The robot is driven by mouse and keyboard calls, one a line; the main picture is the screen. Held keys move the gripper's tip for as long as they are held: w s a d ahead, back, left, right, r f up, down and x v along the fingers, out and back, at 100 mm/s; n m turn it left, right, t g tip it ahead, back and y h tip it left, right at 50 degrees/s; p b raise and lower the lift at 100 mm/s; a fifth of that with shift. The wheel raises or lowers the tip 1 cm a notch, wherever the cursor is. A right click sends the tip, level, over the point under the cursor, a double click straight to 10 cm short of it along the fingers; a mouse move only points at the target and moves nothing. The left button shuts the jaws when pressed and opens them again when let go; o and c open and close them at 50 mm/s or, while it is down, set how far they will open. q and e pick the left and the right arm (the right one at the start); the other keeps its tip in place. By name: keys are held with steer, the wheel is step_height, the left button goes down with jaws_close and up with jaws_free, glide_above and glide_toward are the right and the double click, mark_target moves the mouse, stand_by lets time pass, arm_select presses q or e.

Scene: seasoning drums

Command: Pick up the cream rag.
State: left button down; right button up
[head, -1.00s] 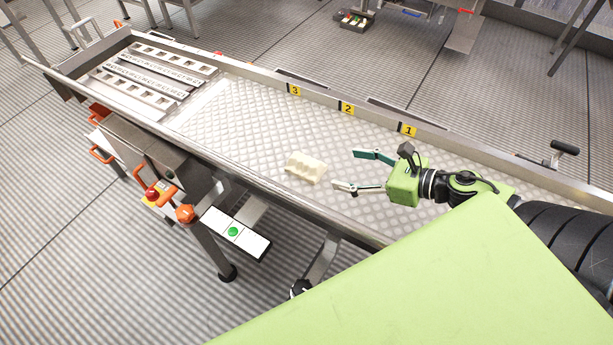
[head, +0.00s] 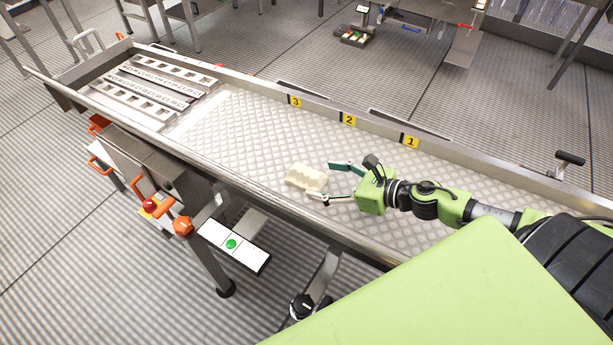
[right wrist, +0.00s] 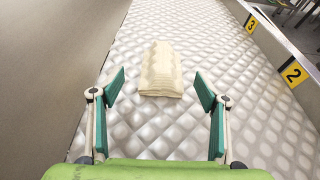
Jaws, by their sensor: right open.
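The cream rag (head: 306,177) lies folded in a wavy block on the patterned metal surface of the long table. In the right wrist view the rag (right wrist: 161,70) is ahead of the fingers, roughly midway between them. My right gripper (head: 335,181) is open and empty, just right of the rag in the head view. In the right wrist view my right gripper (right wrist: 160,86) has its two green fingertips spread wide, and the rag's near end is close to their level. Whether a fingertip touches the rag I cannot tell. My left gripper is not in view.
The metal table (head: 240,135) has a raised rim with yellow labels 1 (head: 411,142), 2 (head: 348,120) and 3 (head: 295,102) along its far side. Slotted metal bars (head: 155,82) lie at its far left end. The surface around the rag is otherwise clear.

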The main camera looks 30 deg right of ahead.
mark_target(308, 176)
steer(key=shift+p+x, duration=0.55)
steer(key=shift+x, duration=1.95)
steer(key=shift+w+a+f, duration=0.15)
steer(key=shift+w+f, duration=0.15)
steer(key=shift+w, duration=0.2)
steer(key=c, duration=1.2)
